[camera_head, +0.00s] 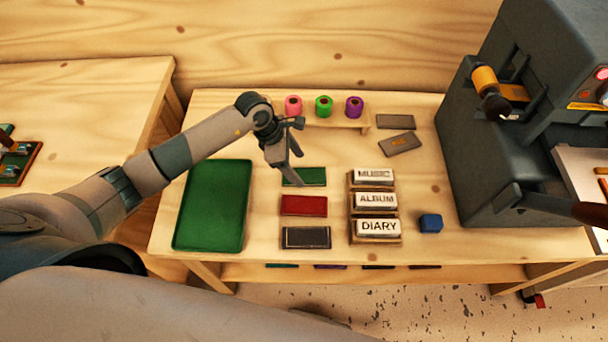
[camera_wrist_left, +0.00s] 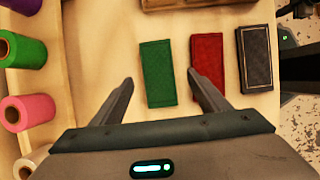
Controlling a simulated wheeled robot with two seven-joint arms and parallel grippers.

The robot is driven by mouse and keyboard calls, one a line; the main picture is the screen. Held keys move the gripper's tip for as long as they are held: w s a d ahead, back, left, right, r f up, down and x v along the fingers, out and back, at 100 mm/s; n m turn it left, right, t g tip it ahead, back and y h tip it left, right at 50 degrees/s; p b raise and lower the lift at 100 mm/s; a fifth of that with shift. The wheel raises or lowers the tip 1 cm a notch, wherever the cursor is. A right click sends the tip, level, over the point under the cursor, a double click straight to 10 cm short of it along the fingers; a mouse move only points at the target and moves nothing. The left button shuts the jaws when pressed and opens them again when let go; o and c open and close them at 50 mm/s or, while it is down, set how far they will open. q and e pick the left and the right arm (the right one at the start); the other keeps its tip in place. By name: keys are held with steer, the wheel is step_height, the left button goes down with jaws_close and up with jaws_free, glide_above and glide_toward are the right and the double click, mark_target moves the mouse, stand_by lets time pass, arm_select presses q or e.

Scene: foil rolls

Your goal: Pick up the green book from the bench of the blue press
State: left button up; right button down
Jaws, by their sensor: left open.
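The green book (camera_head: 305,177) lies flat on the wooden bench (camera_head: 270,236), at the back of a column of books. In the left wrist view the green book (camera_wrist_left: 157,73) lies ahead of and between the fingertips. My left gripper (camera_head: 291,168) is open and empty, above the bench at the left end of the green book; it also shows in the left wrist view (camera_wrist_left: 161,80). A red book (camera_head: 303,206) lies just in front of the green one, and the right finger reaches towards it in the wrist view. My right gripper is not seen.
A dark book (camera_head: 306,238) lies in front of the red one. A green tray (camera_head: 213,205) is on the left. Foil rolls (camera_head: 323,107) stand behind; a dark press (camera_head: 480,170) stands far right.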

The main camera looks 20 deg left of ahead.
mark_target(304, 175)
arm_select(q)
steer(key=x, duration=0.1)
steer(key=p+x, duration=0.1)
steer(key=shift+w+a+f, duration=0.1)
steer(key=shift+f, duration=0.35)
steer(key=shift+w+f+p, duration=0.1)
steer(key=shift+f+p, duration=0.3)
steer(key=shift+f, duration=0.3)
steer(key=c, duration=1.2)
